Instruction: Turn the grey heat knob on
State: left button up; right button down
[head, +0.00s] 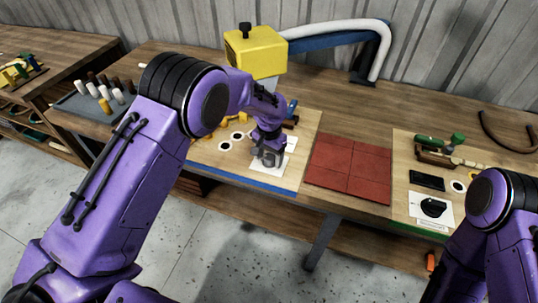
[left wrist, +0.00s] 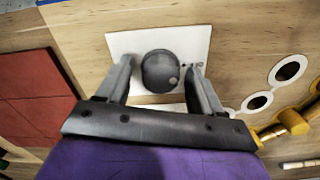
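The grey heat knob (left wrist: 161,70) sits on a white plate (left wrist: 196,38) in the left wrist view. It is round, with a small light dot on its face. My left gripper (left wrist: 158,72) is open, with one finger on each side of the knob and a visible gap to each. In the head view, my left gripper (head: 268,157) is low over the white plate (head: 284,166) and largely hides the knob. Whether the fingers reach down beside the knob is hard to tell. My right arm shows at the lower right of the head view, but its gripper is out of frame.
A yellow box (head: 255,50) stands behind. A red tiled mat (head: 350,168) lies to the right. Further right, a black knob (head: 433,207) sits on another white plate.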

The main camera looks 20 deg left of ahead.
pick_arm(q)
jog(key=c, duration=1)
jog(key=shift+m, duration=0.3)
jog(key=m+p, duration=0.1)
jog(key=m, duration=0.1)
jog(key=shift+m, duration=0.4)
jog(key=m, duration=0.4)
jog(key=shift+m, duration=0.3)
jog(key=m, duration=0.5)
jog(key=shift+d+f+m, duration=0.1)
jog(key=shift+m, duration=2.3)
